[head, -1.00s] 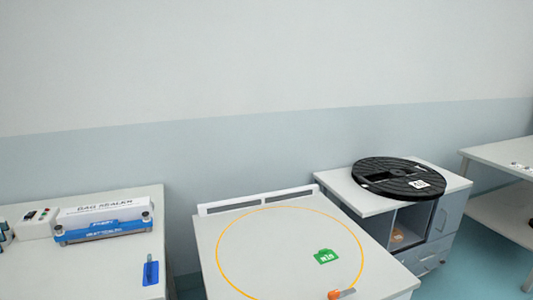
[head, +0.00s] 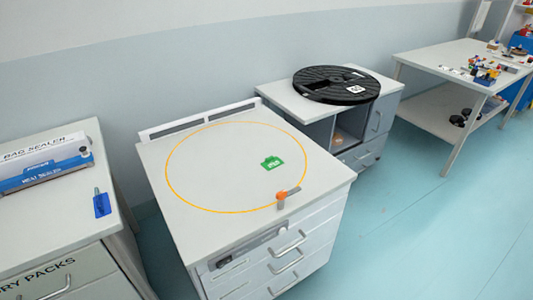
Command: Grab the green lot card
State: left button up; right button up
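The green lot card (head: 272,163) lies flat on the top of the white drawer cabinet (head: 185,215) in the head view. It is inside the orange ring (head: 168,170) marked on that top, toward its right side. White marks on the card are too small to read. Neither of my grippers shows in the head view.
An orange-and-grey tool (head: 283,195) lies by the ring's front right edge. A bag sealer (head: 45,172) and a blue item (head: 102,205) are on the left bench. A black reel (head: 335,84) lies on the cabinet behind right. A table (head: 425,62) with small parts stands far right. Open floor (head: 420,225) lies right.

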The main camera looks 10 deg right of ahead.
aim_at(271, 162)
jog(key=i+l+z, duration=0.15)
jog(key=l+z, duration=0.2)
jog(key=l, duration=0.15)
jog(key=i+l+z, duration=0.25)
jog(key=l+z, duration=0.15)
jog(key=i+l+z, duration=0.35)
jog(key=l, duration=0.15)
jog(key=i+l+z, duration=0.55)
jog(key=i, duration=0.35)
jog(key=i+l+z, duration=0.2)
jog(key=i, duration=0.35)
jog(key=i+u, duration=0.7)
jog(key=u, duration=0.25)
jog(key=i+l+u, duration=0.15)
jog(key=i+u, duration=0.15)
jog(key=u, duration=0.15)
